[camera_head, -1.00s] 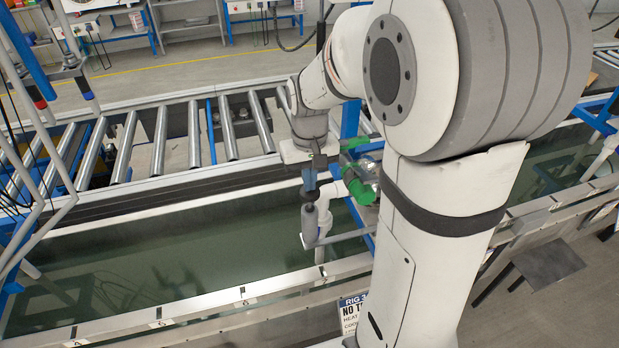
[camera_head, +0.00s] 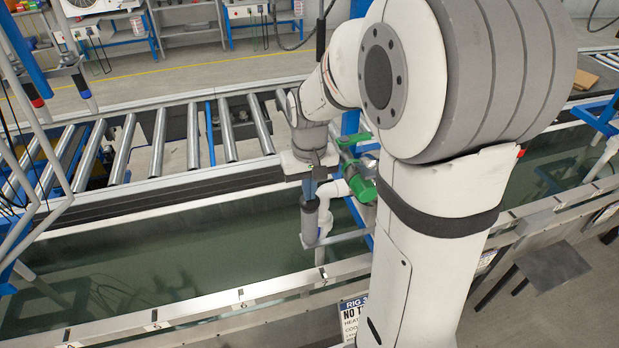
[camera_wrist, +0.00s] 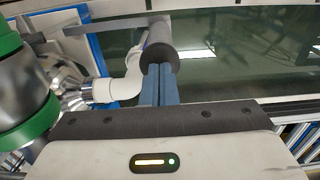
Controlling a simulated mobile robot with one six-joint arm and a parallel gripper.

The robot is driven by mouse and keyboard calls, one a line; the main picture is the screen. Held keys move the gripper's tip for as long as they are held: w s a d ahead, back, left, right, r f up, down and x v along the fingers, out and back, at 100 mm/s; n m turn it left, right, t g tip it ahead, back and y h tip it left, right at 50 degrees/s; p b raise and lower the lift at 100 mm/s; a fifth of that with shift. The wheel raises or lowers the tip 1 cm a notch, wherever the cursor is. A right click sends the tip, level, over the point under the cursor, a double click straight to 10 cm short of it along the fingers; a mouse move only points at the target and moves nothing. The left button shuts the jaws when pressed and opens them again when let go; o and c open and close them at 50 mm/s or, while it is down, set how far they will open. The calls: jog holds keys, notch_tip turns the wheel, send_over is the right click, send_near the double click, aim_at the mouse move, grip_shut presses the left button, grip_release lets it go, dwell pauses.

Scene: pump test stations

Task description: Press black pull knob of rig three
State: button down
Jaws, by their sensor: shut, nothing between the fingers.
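The black pull knob, a dark grey cylinder (camera_wrist: 159,48), sits straight ahead of my fingers in the wrist view. In the head view it shows as a grey cylinder (camera_head: 310,219) just below my gripper (camera_head: 309,192). My gripper is shut and empty, its blue fingers (camera_wrist: 158,72) side by side. The fingertips overlap the near end face of the knob; I cannot tell whether they touch it. The rig three sign (camera_head: 354,312) is partly hidden by my arm.
A white pipe elbow (camera_wrist: 107,88) lies close left of the knob in the wrist view.

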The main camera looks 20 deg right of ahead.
notch_tip(320, 180, up, 14)
jog(key=p, duration=0.2)
jog(key=shift+p, duration=0.3)
dwell(1.3)
jog(key=s+f+t, duration=0.1)
jog(key=s+f, duration=0.1)
jog(key=s, duration=0.5)
jog(key=s+f+t, duration=0.2)
jog(key=s, duration=0.5)
jog(key=shift+s+a+f, duration=0.35)
jog(key=shift+a, duration=0.05)
jog(key=shift+s, duration=0.1)
